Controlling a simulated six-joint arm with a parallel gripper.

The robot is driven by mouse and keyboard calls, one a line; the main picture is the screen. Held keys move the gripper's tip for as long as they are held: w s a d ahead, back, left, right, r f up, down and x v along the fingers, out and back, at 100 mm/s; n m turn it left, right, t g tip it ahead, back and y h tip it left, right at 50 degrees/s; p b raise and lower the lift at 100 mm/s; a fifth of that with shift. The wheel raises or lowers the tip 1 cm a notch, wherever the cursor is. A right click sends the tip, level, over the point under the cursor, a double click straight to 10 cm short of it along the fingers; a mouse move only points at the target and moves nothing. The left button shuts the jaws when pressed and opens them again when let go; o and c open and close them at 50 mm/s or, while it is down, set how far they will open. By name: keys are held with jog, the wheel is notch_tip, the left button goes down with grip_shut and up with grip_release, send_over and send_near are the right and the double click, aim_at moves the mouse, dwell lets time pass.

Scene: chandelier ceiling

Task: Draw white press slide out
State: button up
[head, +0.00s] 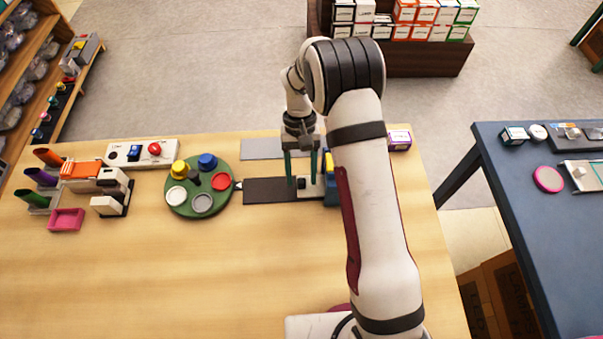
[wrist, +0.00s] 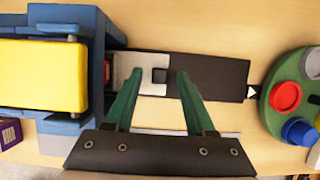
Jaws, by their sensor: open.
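The white press slide (wrist: 128,66) is a pale plate with a small dark square knob (wrist: 160,76). It sits at the mouth of the blue press (wrist: 108,35), which has a yellow top (wrist: 42,75). A dark track (wrist: 215,78) runs from the slide away from the press. In the head view the press (head: 331,192) is partly hidden behind my arm, with the track (head: 265,190) to its left. My gripper (wrist: 161,76) is open, its two green fingers pointing down on either side of the knob with visible gaps. I cannot tell whether the fingertips touch the slide.
A green round tray (head: 226,205) with coloured caps stands beyond the track's left end, near a white pointer. A grey plate (head: 262,148) lies behind the track. A small purple box (head: 400,139) is right of my arm. The front of the wooden table (head: 150,285) is clear.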

jog(key=shift+s+f, duration=0.1)
jog(key=shift+f, duration=0.2)
grip_shut()
dwell(1.3)
